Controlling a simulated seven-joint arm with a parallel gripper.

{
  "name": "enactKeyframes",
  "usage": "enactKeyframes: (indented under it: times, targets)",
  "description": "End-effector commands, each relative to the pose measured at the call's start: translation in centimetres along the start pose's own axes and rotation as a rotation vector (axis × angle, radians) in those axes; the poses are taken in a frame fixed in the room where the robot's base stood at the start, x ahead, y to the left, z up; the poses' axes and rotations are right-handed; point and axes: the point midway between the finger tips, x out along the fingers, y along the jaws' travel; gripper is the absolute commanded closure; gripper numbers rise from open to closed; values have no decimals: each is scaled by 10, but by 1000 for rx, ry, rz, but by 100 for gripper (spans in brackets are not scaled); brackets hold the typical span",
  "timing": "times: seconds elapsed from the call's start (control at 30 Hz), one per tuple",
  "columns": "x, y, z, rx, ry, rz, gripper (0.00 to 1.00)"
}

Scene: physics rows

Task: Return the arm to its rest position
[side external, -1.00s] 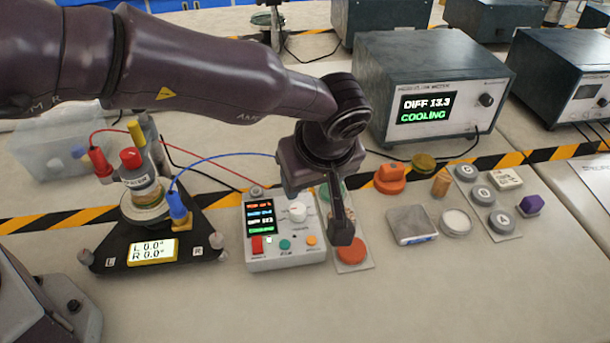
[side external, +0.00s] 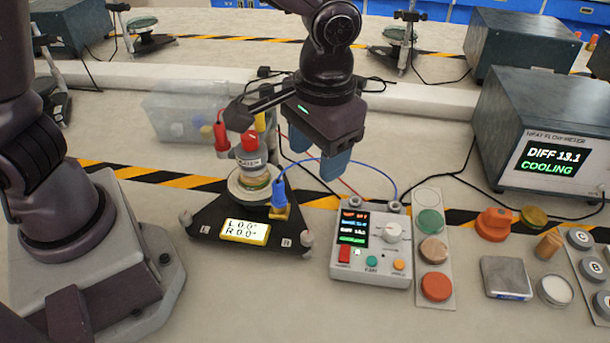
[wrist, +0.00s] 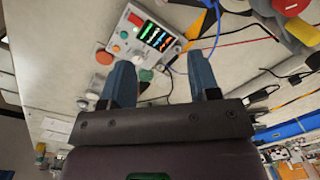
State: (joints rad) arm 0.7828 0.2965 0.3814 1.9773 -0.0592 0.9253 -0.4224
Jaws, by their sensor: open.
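My gripper (side external: 335,165) is raised above the table, behind the control box and to the right of the black stand, with its blue fingers pointing down. In the wrist view its two blue fingers (wrist: 163,85) are apart with nothing between them. The arm bends down to it from the top of the side view. The white control box (side external: 372,245) with a small screen and coloured buttons stands on the table in front of the gripper, apart from it. It also shows beyond the fingers in the wrist view (wrist: 133,50).
A black triangular stand (side external: 215,228) holds a stack with red, yellow and blue plugs and cables. A strip of coloured discs (side external: 434,262) lies right of the box. A flow meter (side external: 505,125) reads "COOLING". A clear bin (side external: 180,130) stands behind.

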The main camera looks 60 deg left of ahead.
Motion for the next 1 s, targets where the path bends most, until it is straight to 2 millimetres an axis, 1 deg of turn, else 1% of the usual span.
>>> enactKeyframes:
  times: [0.03,0.2,0.37,0.5,0.63,0.8,1.0]
  targets:
    - [-14,-16,10,38,11,45,44]
    - [-46,-58,44,170,90,134,44]
    - [-69,-94,77,226,212,155,44]
    - [-82,-121,103,190,329,133,44]
    - [-93,-139,116,116,423,103,44]
    - [-108,-156,120,37,502,81,44]
    - [-108,-157,120,29,501,80,44]
